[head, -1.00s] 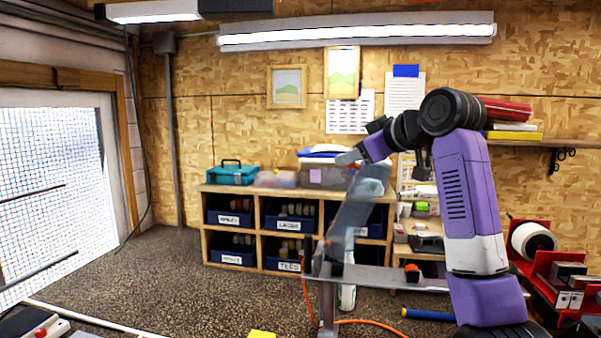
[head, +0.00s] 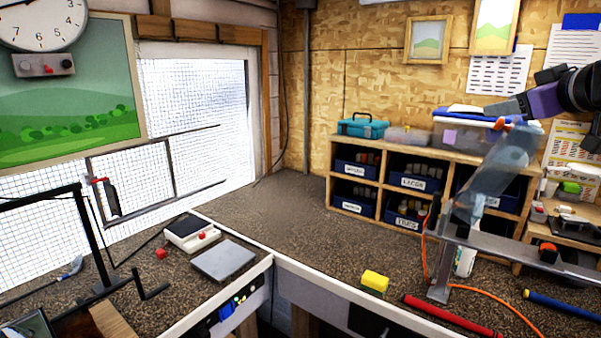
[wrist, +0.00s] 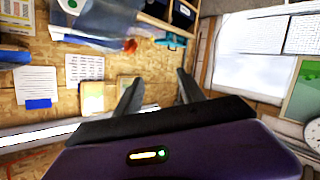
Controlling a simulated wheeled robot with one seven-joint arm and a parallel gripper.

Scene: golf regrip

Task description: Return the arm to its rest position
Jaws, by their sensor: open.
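My arm, purple with dark joints, enters the head view from the right edge. My gripper (head: 490,108) hangs in the air in front of the clear storage box with the blue lid (head: 462,133) and is seen from the side. In the wrist view my gripper (wrist: 158,90) shows two dark fingers spread apart with nothing between them. It is open and empty. Most of the arm is cut off by the head view's edge.
A grey translucent upright piece (head: 492,180) and a metal rail on a post (head: 440,275) stand below my gripper. A yellow block (head: 375,281), a red rod (head: 452,315) and an orange cord lie on the bench. The bench's middle is clear.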

